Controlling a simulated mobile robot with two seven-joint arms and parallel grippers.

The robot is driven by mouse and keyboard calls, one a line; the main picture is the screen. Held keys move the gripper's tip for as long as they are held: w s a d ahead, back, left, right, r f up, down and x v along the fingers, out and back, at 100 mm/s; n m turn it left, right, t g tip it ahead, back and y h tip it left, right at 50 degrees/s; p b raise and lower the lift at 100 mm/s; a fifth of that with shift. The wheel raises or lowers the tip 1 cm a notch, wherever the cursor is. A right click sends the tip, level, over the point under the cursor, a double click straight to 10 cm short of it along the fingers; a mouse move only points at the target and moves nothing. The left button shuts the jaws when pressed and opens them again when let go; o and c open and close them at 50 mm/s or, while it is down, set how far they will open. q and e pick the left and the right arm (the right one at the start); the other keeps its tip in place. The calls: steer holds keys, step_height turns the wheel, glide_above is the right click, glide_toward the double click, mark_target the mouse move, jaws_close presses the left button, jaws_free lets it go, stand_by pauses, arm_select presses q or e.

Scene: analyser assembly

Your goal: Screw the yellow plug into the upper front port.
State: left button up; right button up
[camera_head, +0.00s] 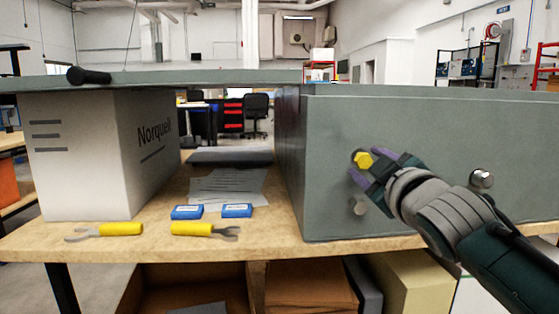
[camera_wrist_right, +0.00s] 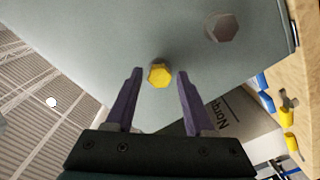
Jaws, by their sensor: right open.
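The yellow plug (camera_head: 364,160) has a hexagonal head and sits at the upper port on the front face of the grey-green analyser housing (camera_head: 330,125). In the right wrist view the plug (camera_wrist_right: 160,76) appears seated against the housing face, between and just beyond the purple fingertips. How deep it sits cannot be told. My right gripper (camera_head: 377,170) is open, its fingers (camera_wrist_right: 159,80) on either side of the plug with gaps, not touching it. A metal hex plug (camera_head: 358,206) is below the yellow one; it also shows in the right wrist view (camera_wrist_right: 221,27). My left gripper is out of view.
Another metal plug (camera_head: 482,178) is at the right on the housing. A white Norquell box (camera_head: 80,150) stands left on the wooden bench (camera_head: 270,225). Two yellow-handled tools (camera_head: 205,229), blue small boxes (camera_head: 187,212) and papers (camera_head: 228,187) lie between. A black cylinder (camera_head: 88,75) lies on the top shelf.

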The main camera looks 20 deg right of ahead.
steer(key=n, duration=0.4)
steer(key=shift+r+n, duration=0.15)
steer(key=shift+n, duration=0.15)
steer(key=n, duration=0.4)
steer(key=shift+p, duration=0.4)
steer(key=n, duration=0.2)
steer(key=n+p, duration=0.1)
steer(key=n, duration=0.5)
steer(key=shift+r+p, duration=0.25)
steer(key=shift+p, duration=0.1)
steer(key=n, duration=0.3)
steer(key=shift+f+n, duration=0.25)
steer(key=shift+n, duration=0.45)
steer(key=shift+c, duration=0.3)
jaws_close()
